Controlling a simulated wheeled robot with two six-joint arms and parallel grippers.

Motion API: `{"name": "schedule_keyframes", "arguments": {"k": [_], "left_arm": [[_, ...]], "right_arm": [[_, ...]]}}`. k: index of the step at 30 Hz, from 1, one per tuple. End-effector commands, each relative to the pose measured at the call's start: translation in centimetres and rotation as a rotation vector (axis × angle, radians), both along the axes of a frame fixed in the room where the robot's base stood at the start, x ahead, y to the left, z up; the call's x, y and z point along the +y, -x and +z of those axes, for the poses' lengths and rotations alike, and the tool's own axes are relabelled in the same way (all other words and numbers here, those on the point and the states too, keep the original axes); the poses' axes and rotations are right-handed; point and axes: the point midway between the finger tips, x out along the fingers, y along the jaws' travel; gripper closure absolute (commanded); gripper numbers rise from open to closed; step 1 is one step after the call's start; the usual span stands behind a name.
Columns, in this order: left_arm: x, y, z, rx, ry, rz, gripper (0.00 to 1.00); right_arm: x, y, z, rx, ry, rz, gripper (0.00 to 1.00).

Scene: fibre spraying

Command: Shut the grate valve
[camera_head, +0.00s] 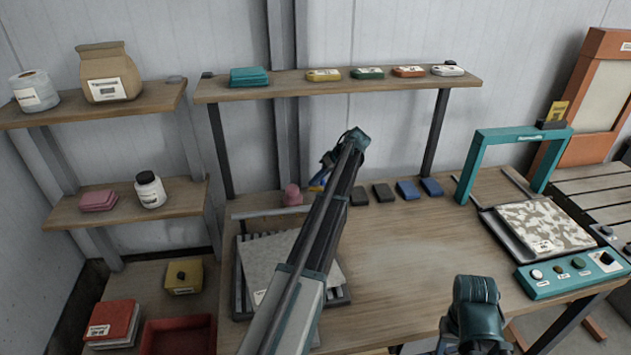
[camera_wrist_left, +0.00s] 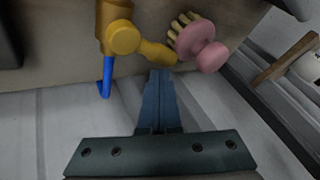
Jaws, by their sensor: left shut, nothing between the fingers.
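The valve (camera_wrist_left: 120,38) has a yellow body with a blue lever (camera_wrist_left: 106,76) in the left wrist view. The lever sticks out away from the yellow body. In the head view only a small yellow and blue bit of the valve (camera_head: 318,184) shows beside my arm, behind the tray with the grate. My left gripper (camera_wrist_left: 160,76) is shut and empty. Its fingertips appear close to the valve's yellow side branch and to the right of the lever; I cannot tell if they touch the branch. In the head view my left arm hides the fingertips. My right gripper's fingers do not show.
A pink knob (camera_wrist_left: 201,47) sits right of the fingertips in the wrist view. Grey sheet and grate tray (camera_head: 275,265) lie left on the bench. Dark and blue blocks (camera_head: 408,189) line its back. A teal-framed machine (camera_head: 515,140) stands right. The middle bench is clear.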

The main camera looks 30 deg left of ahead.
Motion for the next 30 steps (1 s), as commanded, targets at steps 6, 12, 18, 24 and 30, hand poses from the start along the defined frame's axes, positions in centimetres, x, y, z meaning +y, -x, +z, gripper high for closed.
{"name": "schedule_keyframes", "arguments": {"k": [6, 12, 18, 24, 30], "left_arm": [[0.00, 0.01, 0.00, 0.000, 0.000, 0.000, 1.00], [-0.01, 0.00, 0.01, 0.000, 0.000, 0.000, 1.00], [-0.01, 0.00, 0.00, 0.000, 0.000, 0.000, 1.00], [-0.16, 0.00, 0.00, 0.000, 0.000, 0.000, 1.00], [-0.92, -0.04, 0.00, 0.000, 0.001, -0.001, 1.00]], "right_arm": [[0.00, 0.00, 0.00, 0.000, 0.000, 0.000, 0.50], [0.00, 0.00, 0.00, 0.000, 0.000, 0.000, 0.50], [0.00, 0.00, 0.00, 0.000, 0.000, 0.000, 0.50], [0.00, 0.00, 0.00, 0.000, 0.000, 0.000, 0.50], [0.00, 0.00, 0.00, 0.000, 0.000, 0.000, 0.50]]}}
